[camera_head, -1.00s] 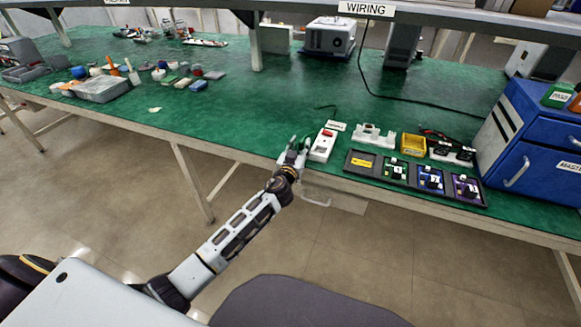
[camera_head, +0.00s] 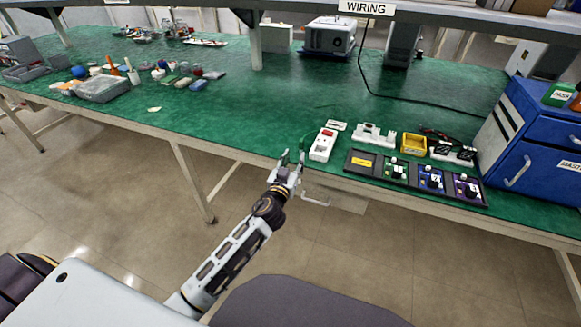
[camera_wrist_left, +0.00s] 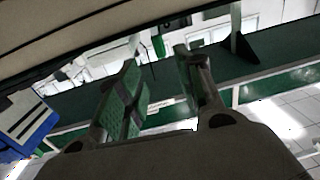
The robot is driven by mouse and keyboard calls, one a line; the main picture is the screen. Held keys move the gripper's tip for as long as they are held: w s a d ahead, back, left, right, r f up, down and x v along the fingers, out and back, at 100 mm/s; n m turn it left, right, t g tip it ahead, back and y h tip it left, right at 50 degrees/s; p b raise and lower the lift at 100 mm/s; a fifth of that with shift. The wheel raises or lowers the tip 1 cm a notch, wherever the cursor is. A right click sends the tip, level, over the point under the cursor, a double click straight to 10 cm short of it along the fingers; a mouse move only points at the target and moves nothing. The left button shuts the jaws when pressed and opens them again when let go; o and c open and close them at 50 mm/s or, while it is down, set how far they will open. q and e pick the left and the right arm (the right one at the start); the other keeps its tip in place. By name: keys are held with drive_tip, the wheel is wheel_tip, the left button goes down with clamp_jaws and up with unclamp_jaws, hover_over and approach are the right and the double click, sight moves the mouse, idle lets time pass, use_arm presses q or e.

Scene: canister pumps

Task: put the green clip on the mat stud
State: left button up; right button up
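My left gripper (camera_head: 293,155) is at the front edge of the green bench, left of the white box with a red switch (camera_head: 323,144). Its two fingers point up and stand apart in the head view. In the left wrist view the open fingers (camera_wrist_left: 160,75) have greenish inner faces and a clear gap with nothing gripped. A thin dark green lead (camera_head: 322,108) curves over the bench top behind the gripper. I cannot make out the green clip or the mat stud for certain. My right gripper is in neither view.
A black tray (camera_head: 350,170) with small boards lies right of the white box. Behind it are a white holder (camera_head: 374,135) and a yellow bin (camera_head: 413,144). A blue drawer cabinet (camera_head: 525,140) stands at right. The green bench top (camera_head: 240,110) is clear left of the gripper.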

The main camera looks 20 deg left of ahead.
use_arm(q)
drive_tip(key=shift+s, duration=1.45)
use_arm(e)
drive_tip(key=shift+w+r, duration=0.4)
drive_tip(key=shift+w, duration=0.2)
